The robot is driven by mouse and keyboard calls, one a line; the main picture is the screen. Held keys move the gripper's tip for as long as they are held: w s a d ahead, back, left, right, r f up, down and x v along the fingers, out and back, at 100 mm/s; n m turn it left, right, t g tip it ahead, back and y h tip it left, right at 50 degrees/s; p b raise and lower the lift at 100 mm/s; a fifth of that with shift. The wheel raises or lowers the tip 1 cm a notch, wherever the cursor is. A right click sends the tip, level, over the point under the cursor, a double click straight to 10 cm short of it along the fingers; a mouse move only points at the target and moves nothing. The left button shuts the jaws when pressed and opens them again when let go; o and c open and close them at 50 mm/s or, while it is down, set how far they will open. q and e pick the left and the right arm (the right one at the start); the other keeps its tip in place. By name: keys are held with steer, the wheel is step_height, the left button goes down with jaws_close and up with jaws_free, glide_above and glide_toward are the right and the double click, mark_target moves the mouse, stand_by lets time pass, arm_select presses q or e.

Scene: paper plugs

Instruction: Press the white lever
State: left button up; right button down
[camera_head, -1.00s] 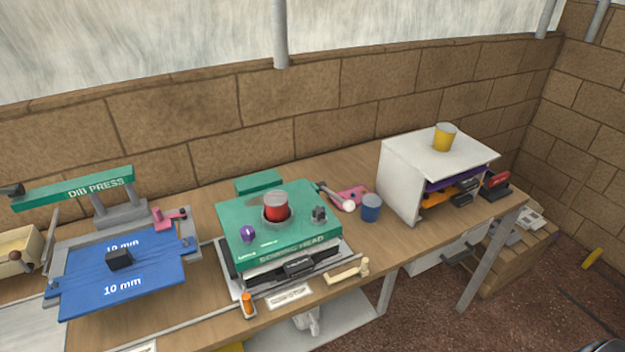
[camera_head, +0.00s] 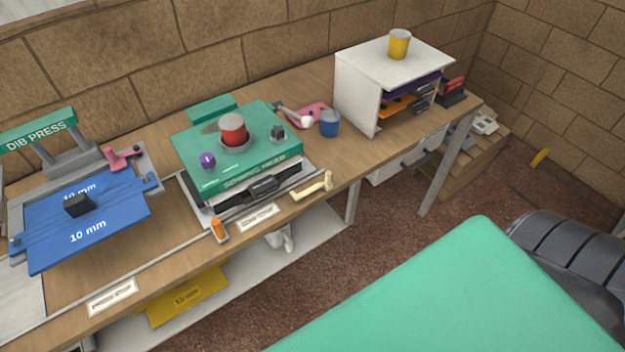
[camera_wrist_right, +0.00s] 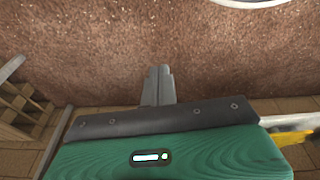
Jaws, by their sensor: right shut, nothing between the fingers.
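A lever with a white ball end (camera_head: 305,121) sticks out at the back right corner of the green scoring head machine (camera_head: 228,155) in the head view. Its ball hangs between the machine and a blue cup. My right gripper (camera_wrist_right: 157,72) shows in the wrist view with its two grey fingers shut together and empty, over the brown floor, with no lever near it. The green and black part of my arm fills the lower right of the head view, but its fingertips do not show there. My left gripper is not in view.
A blue cup (camera_head: 329,122) and a pink part (camera_head: 308,112) stand beside the lever. A white shelf box (camera_head: 382,62) with a yellow cup (camera_head: 399,44) is to the right. The dib press (camera_head: 90,205) is at left. A cream handle (camera_head: 312,187) lies at the front edge.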

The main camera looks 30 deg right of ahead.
steer(key=w+d+r+n+t+h, duration=0.1)
steer(key=w+d+r, duration=0.1)
steer(key=r, duration=0.5)
steer(key=w+d+r+n+t, duration=0.1)
steer(key=w+r, duration=0.1)
steer(key=r, duration=0.6)
steer(key=w+d+r+n+t+h, duration=0.1)
steer(key=w+d+r, duration=0.15)
steer(key=r, duration=0.45)
steer(key=w+d+r+n+t+y, duration=0.1)
steer(key=w+d+r+n+t, duration=0.2)
steer(key=n, duration=1.1)
steer(key=w+d+r+n+t+y, duration=0.1)
steer(key=w+d+r+n+t, duration=0.3)
steer(key=w+r+n+t, duration=0.6)
steer(key=w+r+n, duration=0.2)
steer(key=w+n, duration=0.3)
steer(key=shift+w+r, duration=0.15)
steer(key=shift+w, duration=0.05)
steer(key=shift+d, duration=0.1)
steer(key=shift+w+r+p, duration=0.15)
steer(key=shift+w+p, duration=0.15)
steer(key=shift+w, duration=0.4)
steer(key=w+p, duration=0.2)
steer(key=w, duration=0.6)
steer(key=shift+w, duration=0.3)
